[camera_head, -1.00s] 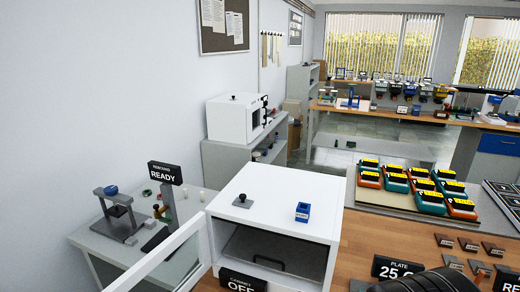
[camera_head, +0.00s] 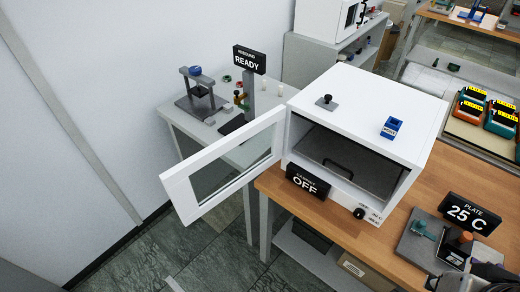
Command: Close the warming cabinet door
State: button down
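The white warming cabinet (camera_head: 390,100) stands on the wooden bench. Its door (camera_head: 225,168), a white frame around a clear pane, is hinged at the cabinet's left front edge. The door stands wide open, swung out to the left past the bench edge. The dark interior is empty except for a shelf or tray with a black handle (camera_head: 338,168). A sign reading OFF (camera_head: 308,181) sits at the front, beside a black knob (camera_head: 360,213). My gripper's fingers are not in view; a dark shape at the lower right corner may be part of my arm.
A grey side table (camera_head: 180,118) with a small press and a READY sign (camera_head: 249,60) stands behind the door. A blue block (camera_head: 392,127) and a black-knobbed piece (camera_head: 326,101) lie on the cabinet top. A PLATE 25 C sign (camera_head: 467,214) stands right. Floor below the door is clear.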

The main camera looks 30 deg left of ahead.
aim_at(176, 181)
jog(key=j+z, duration=0.15)
jog(key=j, duration=0.35)
jog(key=j+z, duration=0.15)
jog(key=j, duration=0.35)
jog(key=k+j+z, duration=0.15)
jog(key=j, duration=0.35)
jog(key=j+z, duration=0.2)
jog(key=j, duration=0.35)
jog(key=k+j+z, duration=0.15)
jog(key=j, duration=0.3)
jog(key=k+j, duration=0.1)
jog(key=j, duration=0.2)
jog(key=k+j, duration=0.1)
jog(key=j, duration=0.25)
jog(key=k+l, duration=0.4)
